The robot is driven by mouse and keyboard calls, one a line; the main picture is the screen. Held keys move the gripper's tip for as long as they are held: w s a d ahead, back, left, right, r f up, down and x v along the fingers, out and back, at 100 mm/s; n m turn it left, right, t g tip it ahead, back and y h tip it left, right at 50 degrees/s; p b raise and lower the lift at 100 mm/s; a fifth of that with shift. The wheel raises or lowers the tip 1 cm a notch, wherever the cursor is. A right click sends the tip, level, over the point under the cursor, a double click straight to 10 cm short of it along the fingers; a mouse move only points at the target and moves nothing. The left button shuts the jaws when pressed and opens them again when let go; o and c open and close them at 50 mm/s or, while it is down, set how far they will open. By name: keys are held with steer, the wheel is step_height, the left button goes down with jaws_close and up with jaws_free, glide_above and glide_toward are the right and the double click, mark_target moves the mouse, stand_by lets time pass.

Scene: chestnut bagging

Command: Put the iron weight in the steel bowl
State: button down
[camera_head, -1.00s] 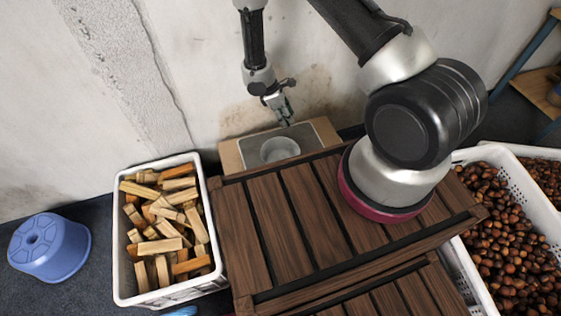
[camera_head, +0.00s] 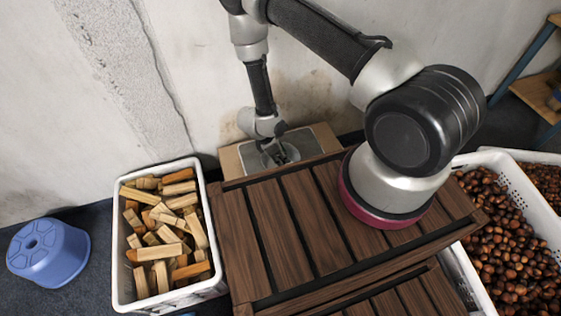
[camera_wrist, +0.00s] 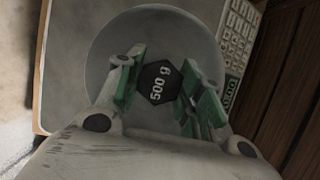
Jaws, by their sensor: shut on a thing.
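The iron weight (camera_wrist: 158,82) is a dark, many-sided block marked "500 g", seen in the wrist view between the green-padded fingers. My gripper (camera_wrist: 160,88) is shut on it. The steel bowl (camera_wrist: 101,48) is round and grey, and lies behind the weight and fingers in that view. In the head view my gripper (camera_head: 278,154) is low over the bowl and hides most of it; the weight cannot be made out there. I cannot tell whether the weight touches the bowl's floor.
The bowl stands on a scale with a keypad (camera_wrist: 238,32). A slatted wooden crate (camera_head: 284,222) is in front of it. A white crate of wood pieces (camera_head: 122,290) is at left, and a crate of chestnuts (camera_head: 536,205) at right. A blue stool (camera_head: 48,250) stands far left.

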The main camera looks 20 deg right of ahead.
steer(key=shift+f, duration=1.9)
steer(key=shift+f, duration=0.1)
steer(key=c, duration=0.9)
jaws_free()
steer(key=shift+c, duration=0.2)
